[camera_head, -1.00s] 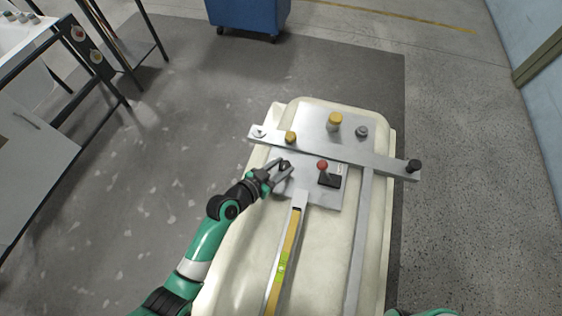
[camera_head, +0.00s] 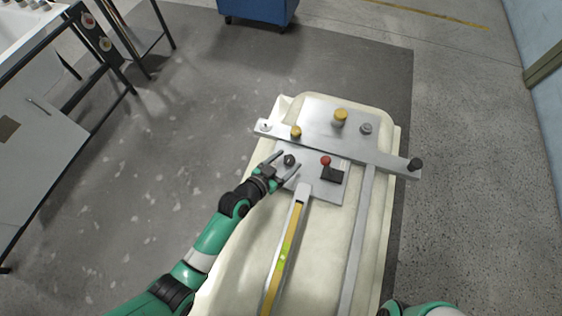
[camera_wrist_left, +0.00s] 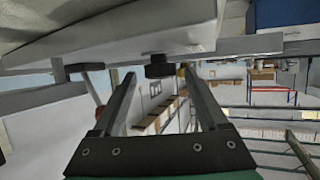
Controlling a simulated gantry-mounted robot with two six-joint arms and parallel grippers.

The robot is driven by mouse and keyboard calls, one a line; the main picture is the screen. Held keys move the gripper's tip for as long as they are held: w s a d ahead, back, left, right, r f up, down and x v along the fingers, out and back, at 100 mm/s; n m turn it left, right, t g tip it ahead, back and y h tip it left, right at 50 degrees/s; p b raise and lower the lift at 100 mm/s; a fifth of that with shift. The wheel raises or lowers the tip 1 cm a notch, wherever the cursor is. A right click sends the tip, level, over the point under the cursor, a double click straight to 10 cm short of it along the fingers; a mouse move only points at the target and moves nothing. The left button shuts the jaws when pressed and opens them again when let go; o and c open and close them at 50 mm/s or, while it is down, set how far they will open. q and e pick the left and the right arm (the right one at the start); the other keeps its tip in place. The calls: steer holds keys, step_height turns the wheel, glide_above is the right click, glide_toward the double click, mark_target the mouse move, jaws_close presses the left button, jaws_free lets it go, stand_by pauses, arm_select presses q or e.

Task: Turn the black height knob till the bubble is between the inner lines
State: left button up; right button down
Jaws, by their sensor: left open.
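A small round black knob (camera_head: 289,160) stands on a metal plate (camera_head: 326,192) on the cream tub shell. My left gripper (camera_head: 287,164) is open, with its fingers either side of this knob. In the left wrist view the dark knob (camera_wrist_left: 159,67) shows between the spread fingertips, with gaps on both sides. A long level with a yellow-green strip (camera_head: 285,252) runs down from the plate; its bubble and lines are too small to read. Only a piece of my right arm shows at the bottom right; its gripper is out of view.
A red-topped lever on a black block (camera_head: 332,175) stands right of the knob. The floor left of the shell is clear.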

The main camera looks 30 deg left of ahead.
arm_select(q)
steer(key=p+v, duration=0.3)
steer(key=v, duration=0.8)
steer(key=shift+s+r, duration=0.15)
stand_by(0.8)
